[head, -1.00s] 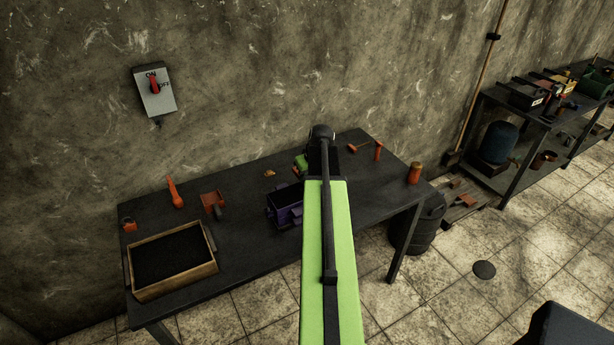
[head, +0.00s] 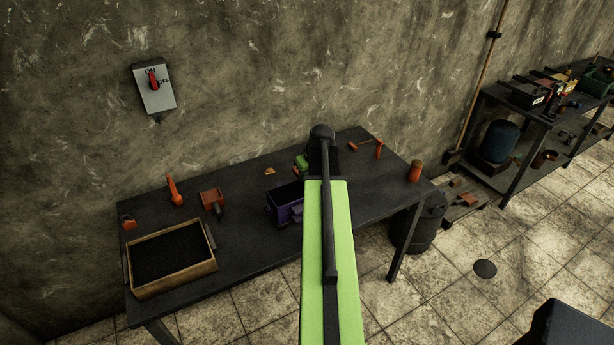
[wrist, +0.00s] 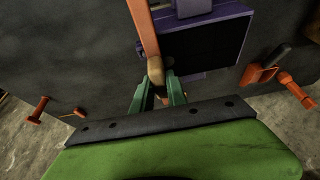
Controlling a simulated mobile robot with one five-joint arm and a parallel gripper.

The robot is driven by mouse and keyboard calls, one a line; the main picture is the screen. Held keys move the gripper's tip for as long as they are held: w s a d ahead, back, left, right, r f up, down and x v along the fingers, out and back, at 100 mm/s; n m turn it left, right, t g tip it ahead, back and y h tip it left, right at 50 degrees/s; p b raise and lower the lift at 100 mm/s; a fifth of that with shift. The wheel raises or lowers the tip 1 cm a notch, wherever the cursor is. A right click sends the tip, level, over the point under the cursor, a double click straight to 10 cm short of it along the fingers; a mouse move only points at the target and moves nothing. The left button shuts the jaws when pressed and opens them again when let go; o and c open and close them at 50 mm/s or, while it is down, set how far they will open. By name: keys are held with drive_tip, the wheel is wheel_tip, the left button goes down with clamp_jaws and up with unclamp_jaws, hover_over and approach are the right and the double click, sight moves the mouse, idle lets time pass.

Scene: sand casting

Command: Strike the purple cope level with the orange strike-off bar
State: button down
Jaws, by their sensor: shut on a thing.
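The purple cope (head: 290,212) stands on the dark bench, just left of my arm in the head view. In the wrist view the cope (wrist: 214,26) is at the top, its inside dark. The orange strike-off bar (wrist: 143,30) runs up from my gripper (wrist: 158,92) along the cope's left side; I cannot tell whether it touches the rim. My green fingers are shut on the bar's near end, where a tan part shows. My arm hides the fingertips and the bar in the head view.
A wooden box of dark sand (head: 136,291) stands at the bench's left front. An orange can (head: 415,171) stands at the right end. A wall switch (head: 154,90) hangs above.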

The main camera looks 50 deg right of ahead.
drive_tip(key=shift+f, duration=0.2)
drive_tip(key=shift+a, duration=0.1)
drive_tip(key=shift+w+a+r, duration=0.1)
drive_tip(key=shift+w+a, duration=0.3)
drive_tip(key=shift+a, duration=0.4)
drive_tip(key=shift+w+a, duration=0.5)
drive_tip(key=shift+a, duration=0.7)
drive_tip(key=shift+w+a, duration=0.45)
drive_tip(key=shift+a, duration=0.7)
drive_tip(key=shift+w+a, duration=0.5)
drive_tip(key=shift+a, duration=0.7)
drive_tip(key=shift+a, duration=0.1)
drive_tip(key=shift+w+a, duration=0.35)
drive_tip(key=shift+a, duration=0.45)
drive_tip(key=shift+a, duration=0.1)
drive_tip(key=shift+w+a, duration=0.35)
drive_tip(key=shift+a, duration=0.45)
